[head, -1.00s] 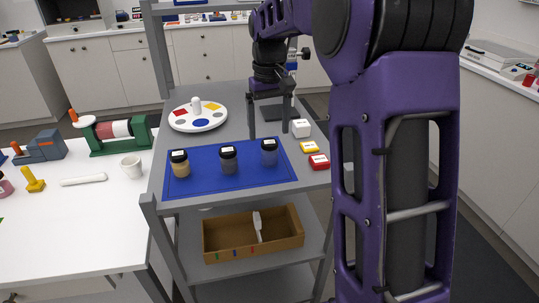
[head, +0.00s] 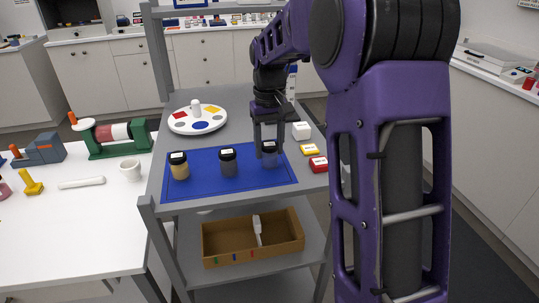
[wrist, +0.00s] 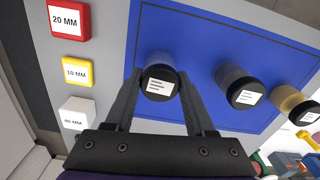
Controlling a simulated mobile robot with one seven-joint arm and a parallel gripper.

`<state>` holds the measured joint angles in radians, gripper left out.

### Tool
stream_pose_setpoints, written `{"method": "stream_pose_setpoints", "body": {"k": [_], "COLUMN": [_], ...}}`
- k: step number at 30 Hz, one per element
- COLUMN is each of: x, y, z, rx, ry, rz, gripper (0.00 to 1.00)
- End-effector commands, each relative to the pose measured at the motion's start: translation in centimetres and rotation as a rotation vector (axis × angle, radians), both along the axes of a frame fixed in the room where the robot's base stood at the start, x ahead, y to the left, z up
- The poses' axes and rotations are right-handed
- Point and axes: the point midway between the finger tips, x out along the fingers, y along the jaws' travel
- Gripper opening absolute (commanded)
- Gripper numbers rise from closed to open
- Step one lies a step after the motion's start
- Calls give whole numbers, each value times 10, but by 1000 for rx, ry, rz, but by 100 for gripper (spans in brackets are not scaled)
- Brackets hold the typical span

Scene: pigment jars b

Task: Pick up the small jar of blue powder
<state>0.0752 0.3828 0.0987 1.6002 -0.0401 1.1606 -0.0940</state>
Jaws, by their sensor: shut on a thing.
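Three small jars with black, white-labelled lids stand in a row on a blue mat (head: 215,186). The rightmost jar (head: 269,161) has a dull blue body. My gripper (head: 269,153) comes down from above with a finger on each side of it and is shut on it. In the wrist view, the jar's lid (wrist: 158,86) shows between the two fingers (wrist: 158,92). The middle jar (head: 228,163) looks dark grey, and the left jar (head: 179,167) is ochre. The held jar looks upright, at or close to the mat; I cannot tell if it touches.
White (head: 301,131), yellow (head: 310,149) and red (head: 318,164) blocks sit right of the mat, close to my gripper. A round white palette (head: 190,127) lies behind the mat. A cardboard box (head: 220,245) stands on the lower shelf. A white table (head: 85,225) adjoins on the left.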

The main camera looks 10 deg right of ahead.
Motion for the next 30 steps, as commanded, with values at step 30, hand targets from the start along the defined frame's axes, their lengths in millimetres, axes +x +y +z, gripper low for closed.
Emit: {"method": "stream_pose_setpoints", "body": {"k": [30], "x": [2], "y": [0], "z": [96], "rx": [0], "ry": [-2], "rz": [-1], "gripper": [0]}}
